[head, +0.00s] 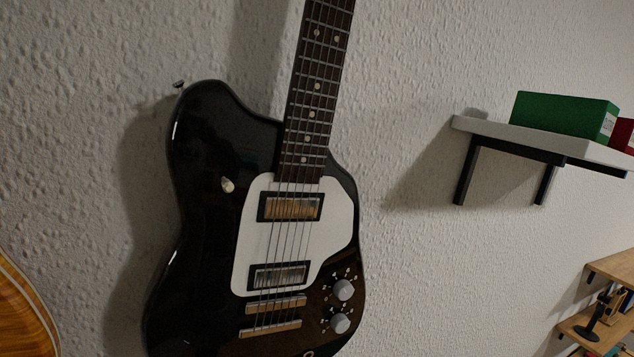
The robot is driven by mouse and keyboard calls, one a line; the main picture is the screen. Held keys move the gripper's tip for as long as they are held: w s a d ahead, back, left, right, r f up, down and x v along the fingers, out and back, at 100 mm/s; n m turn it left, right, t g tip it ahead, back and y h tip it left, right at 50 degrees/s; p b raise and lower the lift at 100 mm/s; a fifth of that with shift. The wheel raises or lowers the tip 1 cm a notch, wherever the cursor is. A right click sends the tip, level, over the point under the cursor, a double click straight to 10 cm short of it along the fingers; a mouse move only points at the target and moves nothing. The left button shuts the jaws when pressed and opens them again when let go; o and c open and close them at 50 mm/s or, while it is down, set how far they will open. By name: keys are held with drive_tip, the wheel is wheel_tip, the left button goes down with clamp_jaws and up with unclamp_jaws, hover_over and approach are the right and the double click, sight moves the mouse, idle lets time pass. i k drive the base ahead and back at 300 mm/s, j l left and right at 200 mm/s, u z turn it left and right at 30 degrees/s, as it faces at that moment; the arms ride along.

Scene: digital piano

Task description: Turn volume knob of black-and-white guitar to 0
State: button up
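The black-and-white guitar (208,240) hangs or leans against the wall in the middle of the head view, tilted slightly, with its neck (318,85) running up out of the picture. It has a black body and a white pickguard (336,218). Two light grey knobs sit at its lower right: an upper knob (344,290) and a lower knob (340,323), each ringed by small white marks. I cannot tell which is the volume knob or where each one points. A cream selector switch (227,185) is at the upper left of the body. My gripper is not in view.
A white wall shelf (480,128) on black brackets holds a green box (562,116) and a red item (622,133). Wooden shelves (612,268) stand at the lower right. Part of an orange wooden guitar body (22,318) shows at the lower left.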

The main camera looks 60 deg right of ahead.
sight(343, 289)
drive_tip(key=z, duration=1.35)
drive_tip(key=i, duration=0.2)
